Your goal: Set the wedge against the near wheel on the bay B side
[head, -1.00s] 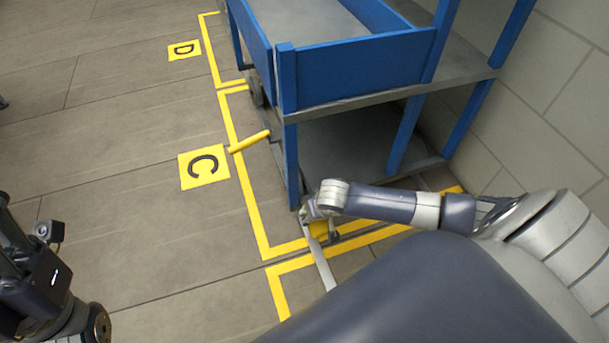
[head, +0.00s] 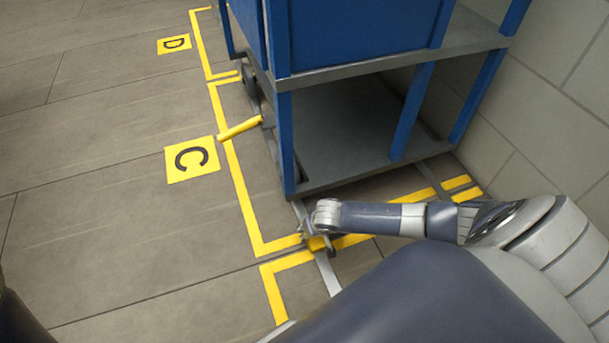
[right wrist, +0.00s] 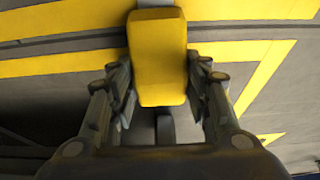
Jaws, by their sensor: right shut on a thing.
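The yellow wedge (right wrist: 157,55) is between the fingers of my right gripper in the right wrist view. My right gripper (head: 317,242) is shut on it, low over the floor by the near corner of the blue cart (head: 350,45). In the head view the wedge is mostly hidden by the gripper and blends with the yellow floor line. A dark wheel (head: 250,87) shows under the cart's left side. The near wheel by the gripper cannot be made out. My left gripper is not in view.
Yellow tape lines (head: 240,190) mark the bays. Floor labels C (head: 191,159) and D (head: 174,44) lie left of the cart; no B label shows. A yellow bar (head: 240,128) sticks out from the cart's left side. A block wall (head: 560,110) closes the right. The left floor is clear.

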